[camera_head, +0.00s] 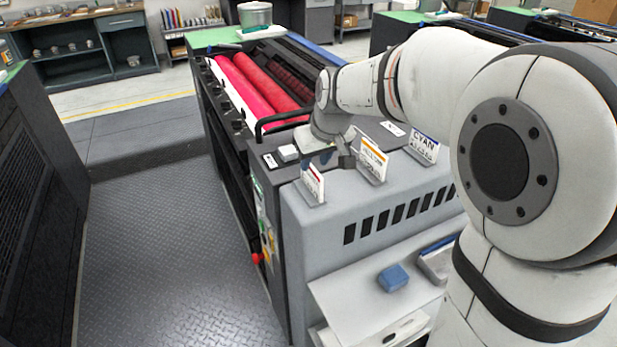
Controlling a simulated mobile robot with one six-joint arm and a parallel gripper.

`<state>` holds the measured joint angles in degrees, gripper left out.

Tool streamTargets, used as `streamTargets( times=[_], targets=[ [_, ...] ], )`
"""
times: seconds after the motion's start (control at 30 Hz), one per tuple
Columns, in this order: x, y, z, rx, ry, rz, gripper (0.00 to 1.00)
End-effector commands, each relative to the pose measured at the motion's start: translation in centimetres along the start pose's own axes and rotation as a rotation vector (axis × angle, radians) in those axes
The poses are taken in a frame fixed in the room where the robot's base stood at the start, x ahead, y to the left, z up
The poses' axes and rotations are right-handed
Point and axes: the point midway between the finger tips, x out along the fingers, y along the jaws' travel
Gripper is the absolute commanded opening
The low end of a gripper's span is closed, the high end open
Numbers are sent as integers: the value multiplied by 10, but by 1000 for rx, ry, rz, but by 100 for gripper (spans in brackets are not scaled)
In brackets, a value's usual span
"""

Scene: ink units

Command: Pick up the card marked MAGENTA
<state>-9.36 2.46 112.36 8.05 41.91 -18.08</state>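Three cards stand in small holders on the grey top of the press unit. The left card (314,183) is white with a reddish stripe, and its lettering is too small or hidden to read. The middle card (373,158) has an orange-yellow stripe and unclear lettering. The right card (423,147) has a blue stripe and reads CYAN. No card legibly reads MAGENTA. My gripper (326,160) points down just above and slightly right of the left card, close to its top edge. Whether they touch, and the finger gap, cannot be made out.
Red-pink rollers (262,82) and a black handle bar (285,122) lie behind the cards. A small white tag (393,129) lies behind the middle card. A blue block (393,277) rests on the lower light shelf (345,295). The floor (165,260) at left is clear.

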Motion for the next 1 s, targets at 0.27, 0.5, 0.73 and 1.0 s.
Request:
streamTargets(
  times=[0.27, 0.5, 0.73, 1.0],
  targets=[
    [39, -5, 5, 0, -4, 0, 34],
    [53, -5, 5, -1, 0, 0, 34],
    [53, -6, 5, -1, 0, 0, 34],
    [56, -6, 6, -1, 0, 0, 34]
  ],
)
